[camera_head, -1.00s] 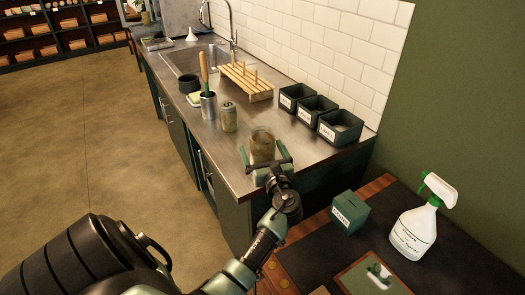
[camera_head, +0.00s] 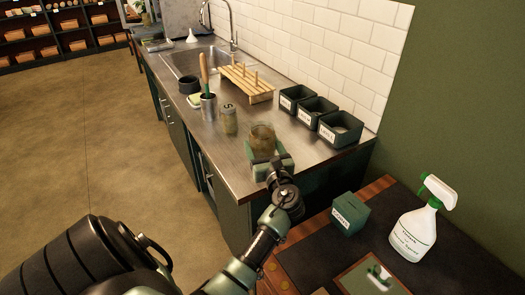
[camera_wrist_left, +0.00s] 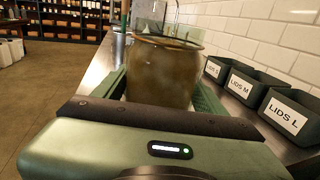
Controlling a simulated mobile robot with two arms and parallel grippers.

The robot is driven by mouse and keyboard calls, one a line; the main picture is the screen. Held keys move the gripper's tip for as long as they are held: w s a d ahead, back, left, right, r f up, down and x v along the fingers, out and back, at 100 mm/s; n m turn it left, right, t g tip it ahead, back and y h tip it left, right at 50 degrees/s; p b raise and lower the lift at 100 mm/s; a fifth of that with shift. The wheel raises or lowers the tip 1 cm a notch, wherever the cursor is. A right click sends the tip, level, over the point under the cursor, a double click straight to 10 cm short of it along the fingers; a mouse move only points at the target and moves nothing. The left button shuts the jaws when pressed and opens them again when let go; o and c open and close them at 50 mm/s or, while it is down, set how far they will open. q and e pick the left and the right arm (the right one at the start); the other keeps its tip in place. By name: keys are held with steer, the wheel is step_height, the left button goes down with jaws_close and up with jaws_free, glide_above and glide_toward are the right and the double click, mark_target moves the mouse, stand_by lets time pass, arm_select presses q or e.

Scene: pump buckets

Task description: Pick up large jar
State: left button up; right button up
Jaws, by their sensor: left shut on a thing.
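The large jar (camera_head: 262,136), glass with murky brownish contents, is upright at the near end of the steel counter. My left gripper (camera_head: 266,158) is shut on it, with a green finger on each side. In the left wrist view the jar (camera_wrist_left: 163,72) fills the space between the fingers (camera_wrist_left: 163,92). The gripper hides its lower part, so I cannot tell whether its base is clear of the counter. A smaller lidded jar (camera_head: 229,119) stands beyond it to the left. My right gripper is not in view.
Three dark lid bins (camera_head: 340,128) line the tiled wall to the right. A spray bottle (camera_head: 414,232) and green box (camera_head: 350,212) stand on the near table.

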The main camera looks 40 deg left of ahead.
arm_select(q)
step_height(320, 180, up, 22)
steer(key=p, duration=0.7)
steer(key=s+a+r+p, duration=0.1)
steer(key=s+a+p, duration=0.1)
steer(key=s, duration=0.7)
steer(key=s+a+r+p, duration=0.2)
steer(key=s+p, duration=0.3)
steer(key=s, duration=0.4)
steer(key=s+a+r+p, duration=0.1)
steer(key=s+a+p, duration=0.2)
steer(key=s, duration=0.7)
steer(key=shift+a+r+p, duration=0.35)
steer(key=shift+a, duration=0.15)
